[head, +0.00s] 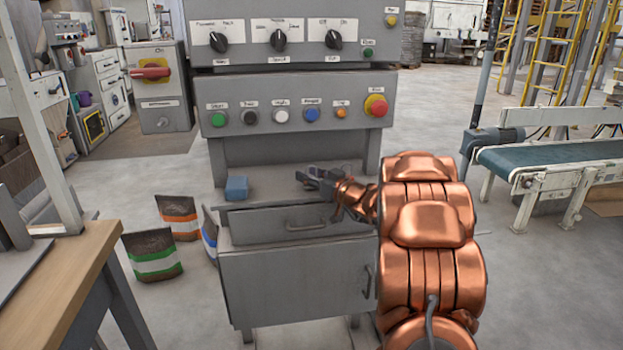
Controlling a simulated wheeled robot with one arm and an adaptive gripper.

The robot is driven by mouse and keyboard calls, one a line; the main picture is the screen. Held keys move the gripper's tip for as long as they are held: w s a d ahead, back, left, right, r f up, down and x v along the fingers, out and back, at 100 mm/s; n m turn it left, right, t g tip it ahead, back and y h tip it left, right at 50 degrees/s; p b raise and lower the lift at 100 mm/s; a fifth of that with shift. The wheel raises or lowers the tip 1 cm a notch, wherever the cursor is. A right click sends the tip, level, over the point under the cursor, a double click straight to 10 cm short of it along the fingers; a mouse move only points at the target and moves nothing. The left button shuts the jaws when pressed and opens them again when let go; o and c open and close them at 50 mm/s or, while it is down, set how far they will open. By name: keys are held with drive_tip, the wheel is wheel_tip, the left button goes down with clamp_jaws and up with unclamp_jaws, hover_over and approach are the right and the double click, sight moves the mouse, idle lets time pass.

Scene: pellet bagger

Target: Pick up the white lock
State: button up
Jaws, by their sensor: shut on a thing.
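My gripper (308,180), dark and small in the head view, is over the grey shelf (275,190) of the pellet bagger, below its row of buttons. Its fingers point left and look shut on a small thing. What they hold is too small to make out. I cannot pick out a white lock anywhere in the view; the gripper and my copper arm hide part of the shelf.
A blue block (237,188) sits left of my gripper on the shelf. A drawer (290,224) is just below, and the control panel (300,104) rises behind. Bags (152,254) stand on the floor at left. A wooden table (60,275) is at near left, a conveyor (555,155) at right.

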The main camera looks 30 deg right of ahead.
drive_tip(key=shift+r, duration=0.85)
wheel_tip(320, 180, up, 2)
drive_tip(key=s+d+r, duration=0.1)
drive_tip(key=s+d, duration=0.1)
drive_tip(key=s, duration=1.4)
